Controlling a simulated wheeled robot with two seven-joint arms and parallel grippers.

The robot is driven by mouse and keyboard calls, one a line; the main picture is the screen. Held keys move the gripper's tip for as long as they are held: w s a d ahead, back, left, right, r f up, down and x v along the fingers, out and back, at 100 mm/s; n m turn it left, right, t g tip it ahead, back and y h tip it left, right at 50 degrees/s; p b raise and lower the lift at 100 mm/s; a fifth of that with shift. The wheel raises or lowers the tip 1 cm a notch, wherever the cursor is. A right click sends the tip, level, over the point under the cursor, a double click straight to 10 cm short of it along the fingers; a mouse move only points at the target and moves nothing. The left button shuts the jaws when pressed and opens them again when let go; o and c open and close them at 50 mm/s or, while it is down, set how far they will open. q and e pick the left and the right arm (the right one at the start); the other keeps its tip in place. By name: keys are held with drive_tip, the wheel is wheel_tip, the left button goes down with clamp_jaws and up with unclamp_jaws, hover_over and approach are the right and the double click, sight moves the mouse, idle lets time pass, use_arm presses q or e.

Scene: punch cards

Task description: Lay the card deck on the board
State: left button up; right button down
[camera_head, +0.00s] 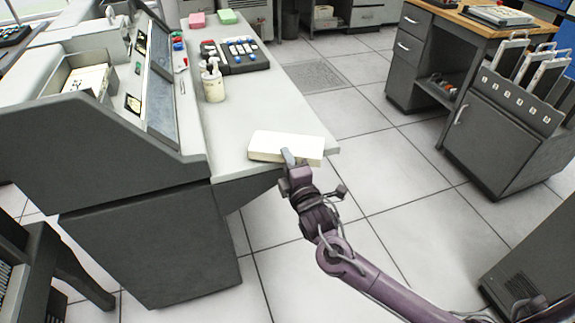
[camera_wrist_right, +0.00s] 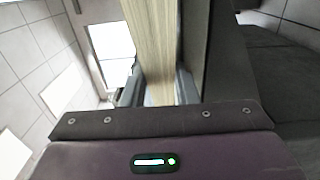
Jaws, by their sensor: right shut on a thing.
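The card deck (camera_head: 280,145) is a cream-white block at the front right corner of the grey desk top (camera_head: 265,105). My right gripper (camera_head: 290,160) reaches it from the near side and is shut on it. In the right wrist view the deck (camera_wrist_right: 155,40) shows as a pale, finely striped stack between the two fingers. I cannot tell whether the deck touches the desk top or is held just above it. No separate board can be clearly picked out; the desk top is the flat surface by the deck. My left gripper is not in view.
A dark key panel (camera_head: 238,58), a pink block (camera_head: 197,20) and a green block (camera_head: 229,16) lie farther back. The sloping console (camera_head: 160,75) bounds the desk on the left. Open tiled floor (camera_head: 350,125) lies to the right.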

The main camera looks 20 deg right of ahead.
drive_tip(key=shift+f, duration=0.25)
drive_tip(key=shift+f, duration=0.1)
drive_tip(key=c, duration=1.1)
unclamp_jaws()
drive_tip(key=shift+f, duration=0.1)
